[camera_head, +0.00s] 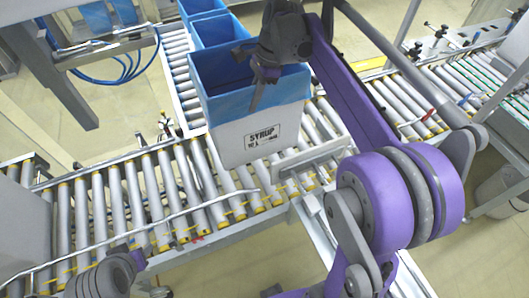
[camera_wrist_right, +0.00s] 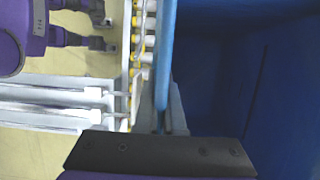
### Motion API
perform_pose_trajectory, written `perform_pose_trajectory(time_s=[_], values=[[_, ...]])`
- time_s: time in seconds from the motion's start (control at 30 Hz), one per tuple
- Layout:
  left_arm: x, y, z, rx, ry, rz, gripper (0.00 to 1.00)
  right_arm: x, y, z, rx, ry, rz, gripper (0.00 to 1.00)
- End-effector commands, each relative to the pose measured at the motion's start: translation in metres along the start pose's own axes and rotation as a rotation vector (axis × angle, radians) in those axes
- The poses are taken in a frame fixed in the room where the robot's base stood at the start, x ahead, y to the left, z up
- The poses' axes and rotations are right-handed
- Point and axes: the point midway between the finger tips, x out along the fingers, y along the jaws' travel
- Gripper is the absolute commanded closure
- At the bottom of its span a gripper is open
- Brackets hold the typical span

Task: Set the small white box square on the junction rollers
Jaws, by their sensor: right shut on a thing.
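The white box (camera_head: 242,138) carries a SYRUP label and has a blue liner (camera_head: 225,75) inside. It stands upright at the junction rollers (camera_head: 315,125) in the middle of the head view. Its front lower edge runs roughly along the conveyor; I cannot tell if it is exactly square. My right gripper (camera_head: 257,98) reaches down from above and is shut on the box's near wall, with a finger against the outer face. In the right wrist view the blue liner (camera_wrist_right: 235,80) fills the right side. My left arm's end (camera_head: 100,278) shows at the bottom left; its fingers are unclear.
The roller conveyor (camera_head: 115,210) runs left with bare rollers. Blue-lined boxes (camera_head: 220,30) stand on the line behind. A metal guide plate (camera_head: 310,157) lies right of the box's front. Another conveyor (camera_head: 465,80) is at the far right. A grey box-like thing (camera_head: 22,235) is at the left edge.

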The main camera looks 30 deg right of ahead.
Motion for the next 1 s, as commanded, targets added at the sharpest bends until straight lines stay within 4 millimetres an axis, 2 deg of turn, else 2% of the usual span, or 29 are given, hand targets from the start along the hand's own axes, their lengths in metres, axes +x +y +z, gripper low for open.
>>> perform_pose_trajectory(time_s=[0.03,0.23,0.37,0.6,0.77,1.0], values=[[0.008,0.0,0.011,0.0,-0.011,0.0,0.5,0.018,0.003,-0.006,0.001,0.0,0.005,1.0],[0.02,0.0,0.027,0.0,-0.025,0.0,0.5,0.053,0.002,-0.018,0.0,0.001,0.004,1.0],[0.022,0.0,0.029,0.0,-0.027,0.0,0.5,0.068,0.001,-0.023,0.0,0.002,0.001,1.0],[0.023,0.0,0.03,0.0,-0.028,0.0,0.5,0.106,0.0,-0.037,-0.001,0.002,0.0,1.0],[0.023,0.0,0.03,0.0,-0.028,0.0,0.5,0.12,0.0,-0.042,0.0,0.002,0.0,1.0],[0.024,0.0,0.031,0.0,-0.029,0.0,0.5,0.149,0.0,-0.052,0.0,0.002,0.0,1.0]])
